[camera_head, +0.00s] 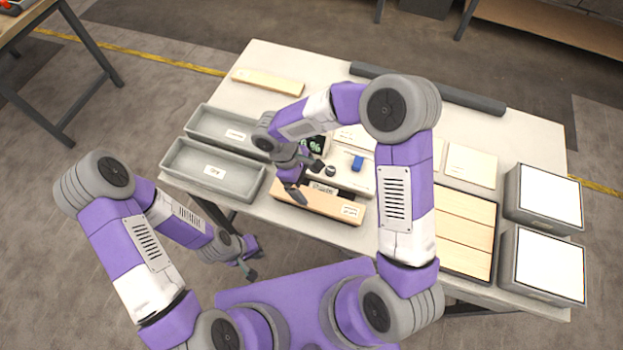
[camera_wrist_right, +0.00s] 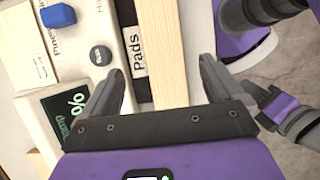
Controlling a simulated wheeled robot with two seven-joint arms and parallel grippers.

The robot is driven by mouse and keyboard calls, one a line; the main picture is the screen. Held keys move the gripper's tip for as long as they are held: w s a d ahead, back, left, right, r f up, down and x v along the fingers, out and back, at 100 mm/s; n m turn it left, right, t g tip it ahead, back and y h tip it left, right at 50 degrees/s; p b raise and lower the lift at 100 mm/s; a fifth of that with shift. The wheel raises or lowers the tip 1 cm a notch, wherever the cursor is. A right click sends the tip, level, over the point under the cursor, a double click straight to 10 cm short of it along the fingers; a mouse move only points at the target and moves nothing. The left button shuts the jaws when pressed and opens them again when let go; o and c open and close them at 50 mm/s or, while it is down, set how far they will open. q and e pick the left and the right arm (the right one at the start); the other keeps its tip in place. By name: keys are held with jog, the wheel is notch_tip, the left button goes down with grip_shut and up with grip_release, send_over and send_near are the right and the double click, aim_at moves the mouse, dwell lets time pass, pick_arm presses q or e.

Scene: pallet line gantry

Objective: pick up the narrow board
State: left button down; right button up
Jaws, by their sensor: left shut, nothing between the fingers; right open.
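A narrow light-wood board (camera_head: 318,202) lies along the front edge of the table, with a small white label near its right end. In the right wrist view a wooden strip (camera_wrist_right: 168,40), which looks like this board, runs between the fingers. My right gripper (camera_head: 308,180) is open over it, with one finger (camera_wrist_right: 118,88) on each side; I cannot tell whether they touch it. Another narrow pale board (camera_head: 268,82) lies at the back left of the table. My left gripper (camera_head: 248,262) is shut and empty, low in front of the table.
A device with a display (camera_head: 313,144) and a blue block (camera_head: 357,163) sit behind the front board. Two grey trays (camera_head: 205,172) stand at left. Wider boards (camera_head: 465,232) and two white-topped grey boxes (camera_head: 545,262) are at right. A dark bar (camera_head: 470,97) lies at the back.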

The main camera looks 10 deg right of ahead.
aim_at(317, 200)
jog(key=x, duration=0.5)
jog(key=b+x, duration=0.1)
jog(key=x, duration=0.1)
jog(key=shift+s+a+f, duration=0.2)
jog(key=shift+f, duration=0.1)
jog(key=c, duration=1.2)
jog(key=shift+r, duration=0.1)
jog(key=shift+c, duration=0.2)
